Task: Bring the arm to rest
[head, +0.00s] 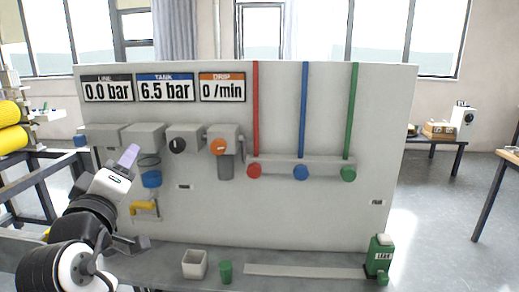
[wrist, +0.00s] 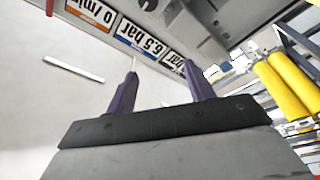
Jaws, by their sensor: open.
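My arm rises from the lower left of the head view, bent, in front of the left side of a grey panel (head: 330,110). My gripper (head: 130,155) is raised near the panel's left-hand fittings, with a purple finger pointing up. In the wrist view my gripper (wrist: 158,68) shows two purple fingers apart with nothing between them. That view is upside down and shows the panel's display signs beyond the fingers. I cannot tell the exact gap between gripper and panel.
Displays read 0.0 bar (head: 108,89), 6.5 bar (head: 166,88) and 0 /min (head: 222,88). A yellow-handled valve (head: 145,208) sits low near my arm. The ledge holds a white container (head: 195,265), green cup (head: 225,272) and green leak bottle (head: 379,256). Yellow rollers (head: 10,125) stand left.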

